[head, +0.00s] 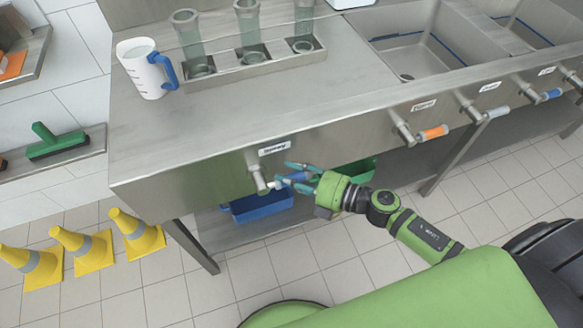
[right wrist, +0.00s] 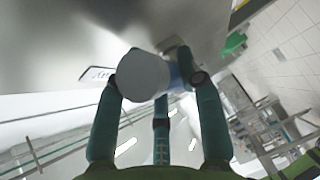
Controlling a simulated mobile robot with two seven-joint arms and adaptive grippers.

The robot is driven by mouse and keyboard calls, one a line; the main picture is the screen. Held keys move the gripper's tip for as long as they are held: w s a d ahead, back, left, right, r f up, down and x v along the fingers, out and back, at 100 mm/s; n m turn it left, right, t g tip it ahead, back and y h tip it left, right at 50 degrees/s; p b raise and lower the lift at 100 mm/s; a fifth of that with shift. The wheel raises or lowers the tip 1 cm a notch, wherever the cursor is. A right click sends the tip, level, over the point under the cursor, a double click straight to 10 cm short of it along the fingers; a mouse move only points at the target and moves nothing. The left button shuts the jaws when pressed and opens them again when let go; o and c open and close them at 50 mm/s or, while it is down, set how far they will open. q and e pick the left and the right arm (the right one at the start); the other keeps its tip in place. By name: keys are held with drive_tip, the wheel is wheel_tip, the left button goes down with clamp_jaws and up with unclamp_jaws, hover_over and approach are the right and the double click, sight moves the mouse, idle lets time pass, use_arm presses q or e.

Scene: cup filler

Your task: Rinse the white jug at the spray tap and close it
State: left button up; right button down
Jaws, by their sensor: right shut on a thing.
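The white jug (head: 143,72) with a blue handle stands upright at the left end of the steel counter. My right gripper (head: 287,177) is at the counter's front face, shut on a tap handle (head: 277,184) below a small label (head: 274,148) that I cannot read. In the right wrist view the handle's round pale end (right wrist: 143,76) lies between the fingers (right wrist: 160,100), with a blue band behind it. The fingers hide part of the handle in the head view. I cannot tell which outlet this handle serves. My left gripper is not in view.
Clear cylinders stand in a steel tray (head: 262,68) right of the jug. A sink (head: 410,58) lies farther right. An orange tap handle (head: 433,132) and others line the counter front. A blue crate (head: 262,207) sits underneath. Yellow cones (head: 137,232) stand on the floor at left.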

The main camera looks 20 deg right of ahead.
drive_tip(key=shift+d, duration=0.1)
drive_tip(key=c, duration=1)
unclamp_jaws()
drive_tip(key=shift+c, duration=0.2)
drive_tip(key=v, duration=1.2)
drive_tip(key=shift+r, duration=0.15)
